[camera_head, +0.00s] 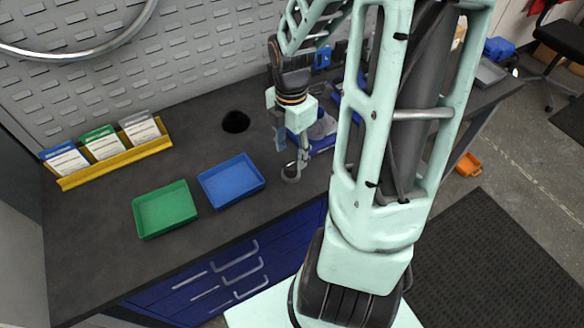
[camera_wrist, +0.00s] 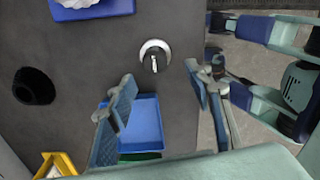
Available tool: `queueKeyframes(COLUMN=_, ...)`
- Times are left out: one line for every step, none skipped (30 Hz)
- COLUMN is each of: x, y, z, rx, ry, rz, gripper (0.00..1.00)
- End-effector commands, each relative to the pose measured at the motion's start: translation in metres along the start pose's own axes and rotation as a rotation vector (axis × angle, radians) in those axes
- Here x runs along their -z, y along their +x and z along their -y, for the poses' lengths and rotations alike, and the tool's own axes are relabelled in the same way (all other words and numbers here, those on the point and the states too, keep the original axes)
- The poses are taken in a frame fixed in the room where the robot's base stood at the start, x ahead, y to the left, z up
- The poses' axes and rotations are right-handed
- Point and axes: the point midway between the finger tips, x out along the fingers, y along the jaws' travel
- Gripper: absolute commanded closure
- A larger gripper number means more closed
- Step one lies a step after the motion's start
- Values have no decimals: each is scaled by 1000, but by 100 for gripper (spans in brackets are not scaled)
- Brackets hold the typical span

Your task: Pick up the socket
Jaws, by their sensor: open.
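A small shiny metal ring-shaped piece (camera_head: 291,175) lies on the dark bench top. In the wrist view it is a pale ring (camera_wrist: 155,45) with a small bright part at its lower edge. It looks like the socket, but it is too small to be sure. My gripper (camera_head: 291,156) is above the bench close to this piece. In the wrist view my gripper (camera_wrist: 160,95) has its two blue-padded fingers wide apart, with nothing between them. The ring lies beyond the fingertips, apart from them.
A blue tray (camera_head: 231,181) and a green tray (camera_head: 165,209) stand on the bench left of my gripper. A black round object (camera_head: 236,122) stands behind them. A yellow rack (camera_head: 117,161) holds cards at far left. A blue bin (camera_wrist: 92,10) with white contents is near the ring.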

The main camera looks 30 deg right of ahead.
Motion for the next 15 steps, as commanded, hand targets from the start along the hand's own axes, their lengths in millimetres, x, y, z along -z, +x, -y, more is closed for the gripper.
queueKeyframes(x=0, y=11, z=0, rx=3, ry=-1, rz=-2, gripper=53)
queueKeyframes(x=0, y=14, z=0, rx=3, ry=-1, rz=-2, gripper=53)
queueKeyframes(x=0, y=18, z=0, rx=1, ry=0, rz=-1, gripper=53)
queueKeyframes(x=0, y=20, z=0, rx=1, ry=1, rz=0, gripper=53)
queueKeyframes(x=0, y=22, z=0, rx=1, ry=1, rz=0, gripper=53)
queueKeyframes(x=0, y=24, z=0, rx=1, ry=0, rz=1, gripper=53)
queueKeyframes(x=0, y=26, z=-1, rx=0, ry=0, rz=1, gripper=53)
queueKeyframes(x=0, y=27, z=-1, rx=0, ry=0, rz=1, gripper=53)
queueKeyframes(x=-1, y=31, z=-2, rx=0, ry=0, rz=0, gripper=53)
queueKeyframes(x=-1, y=34, z=-2, rx=0, ry=1, rz=0, gripper=53)
queueKeyframes(x=-1, y=38, z=-3, rx=1, ry=1, rz=0, gripper=53)
queueKeyframes(x=-2, y=44, z=-4, rx=2, ry=0, rz=-1, gripper=53)
queueKeyframes(x=-2, y=48, z=-5, rx=1, ry=0, rz=-1, gripper=53)
queueKeyframes(x=-2, y=52, z=-6, rx=1, ry=-1, rz=-1, gripper=53)
queueKeyframes(x=-3, y=57, z=-7, rx=2, ry=1, rz=0, gripper=53)
